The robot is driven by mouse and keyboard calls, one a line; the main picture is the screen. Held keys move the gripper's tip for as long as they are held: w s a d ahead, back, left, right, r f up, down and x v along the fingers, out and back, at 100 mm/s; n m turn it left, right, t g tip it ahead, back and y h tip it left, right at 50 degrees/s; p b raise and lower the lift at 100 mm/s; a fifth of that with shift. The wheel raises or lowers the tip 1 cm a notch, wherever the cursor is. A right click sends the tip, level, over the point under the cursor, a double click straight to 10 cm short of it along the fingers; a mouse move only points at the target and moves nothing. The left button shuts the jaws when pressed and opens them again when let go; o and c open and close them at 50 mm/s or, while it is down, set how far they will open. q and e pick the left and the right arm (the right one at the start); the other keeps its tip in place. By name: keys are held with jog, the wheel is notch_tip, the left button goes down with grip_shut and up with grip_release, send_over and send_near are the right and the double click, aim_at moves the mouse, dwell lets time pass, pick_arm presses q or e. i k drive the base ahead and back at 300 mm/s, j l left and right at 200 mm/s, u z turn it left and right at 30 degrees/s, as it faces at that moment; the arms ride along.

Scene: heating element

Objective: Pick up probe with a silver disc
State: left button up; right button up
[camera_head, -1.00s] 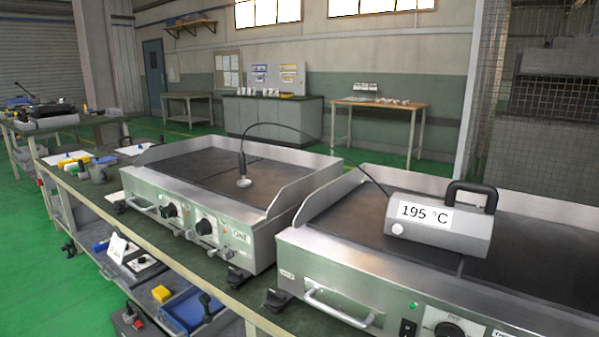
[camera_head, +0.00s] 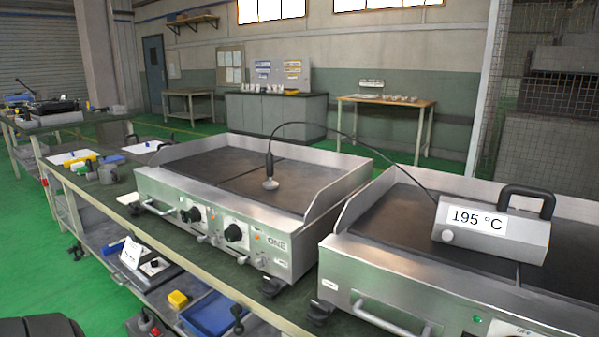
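The probe (camera_head: 270,168) has a dark, slim handle and a silver disc (camera_head: 270,184) at its lower end. It stands upright with the disc on the dark plate of the left griddle (camera_head: 215,171). A thin black cable (camera_head: 335,133) arches from its top to the grey meter (camera_head: 490,232) on the right griddle. The meter reads 195 °C and has a black handle on top. Neither of my grippers shows in the view.
The right griddle (camera_head: 400,277) stands beside the left one on a long workbench (camera_head: 100,204). Metal side walls (camera_head: 335,193) rise around the left plate. A yellow block (camera_head: 178,299) and a blue tray (camera_head: 212,313) lie on the lower shelf. Green floor is clear at left.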

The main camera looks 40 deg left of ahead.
aim_at(270, 185)
jog(key=k+j+z, duration=0.2)
jog(key=j, duration=0.15)
jog(key=j+z, duration=0.2)
jog(key=j, duration=0.2)
jog(key=k+j+z, duration=0.2)
jog(key=k+j, duration=0.15)
jog(key=j, duration=0.25)
jog(key=k+j+z, duration=0.15)
jog(key=j, duration=0.25)
jog(key=k+j, duration=0.2)
jog(key=j, duration=0.15)
